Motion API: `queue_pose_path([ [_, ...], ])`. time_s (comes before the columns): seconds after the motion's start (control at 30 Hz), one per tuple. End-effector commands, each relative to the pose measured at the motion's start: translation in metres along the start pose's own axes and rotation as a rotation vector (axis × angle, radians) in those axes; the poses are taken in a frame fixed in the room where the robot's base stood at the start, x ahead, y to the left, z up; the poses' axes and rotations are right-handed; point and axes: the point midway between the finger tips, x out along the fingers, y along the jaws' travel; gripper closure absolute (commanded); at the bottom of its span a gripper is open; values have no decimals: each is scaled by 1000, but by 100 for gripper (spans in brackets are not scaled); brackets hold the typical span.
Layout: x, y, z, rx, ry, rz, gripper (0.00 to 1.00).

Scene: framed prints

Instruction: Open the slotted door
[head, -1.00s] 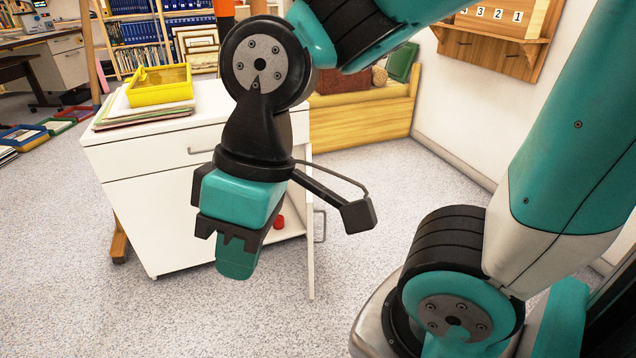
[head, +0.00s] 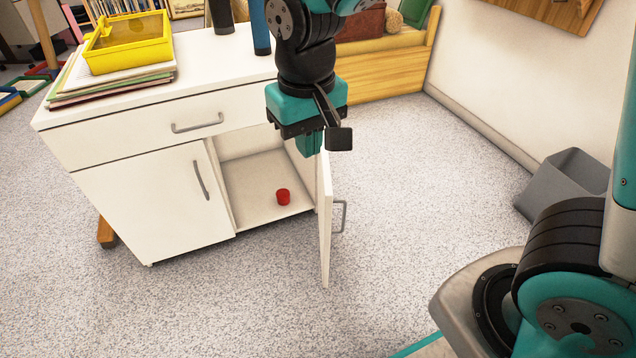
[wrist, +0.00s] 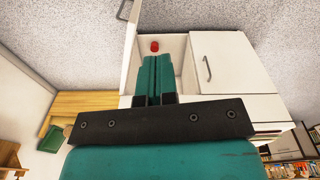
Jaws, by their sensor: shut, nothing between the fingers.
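The white cabinet (head: 140,215) has its right-hand door (head: 325,220) swung wide open, seen nearly edge-on in the head view, with a grey bar handle (head: 340,216) on its outer face. No slot can be made out on it. The door also shows at the top of the wrist view (wrist: 131,45). My gripper (head: 309,148) points down above the open compartment, left of the door's upper part in the head view. Its fingers are together and empty; they also show in the wrist view (wrist: 154,66). Whether it touches the door cannot be told.
A small red cylinder (head: 283,197) sits on the compartment floor. The left-hand door (head: 160,200) and the drawer (head: 200,122) are closed. A yellow tray (head: 128,45) on papers stands on the cabinet top. A grey bin (head: 565,185) stands by the right wall. Floor right of the open door is clear.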

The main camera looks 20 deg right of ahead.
Motion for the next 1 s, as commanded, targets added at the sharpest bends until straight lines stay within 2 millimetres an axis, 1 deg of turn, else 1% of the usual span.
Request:
queue_pose_path([
  [0.03, 26, -4, -22, 71, -5, 81, 100],
  [0.1, 53, -7, -49, 182, 18, 192, 100],
  [0.2, 87, -14, -76, 323, 72, 334, 100],
  [0.3, 114, -22, -93, 432, 136, 445, 100],
  [0.4, 132, -26, -101, 509, 192, 519, 100],
  [0.5, 142, -29, -104, 553, 229, 560, 100],
  [0.63, 151, -26, -106, 574, 245, 578, 100],
  [0.77, 167, -15, -106, 575, 244, 579, 100],
  [1.0, 211, 15, -109, 574, 241, 579, 100],
])
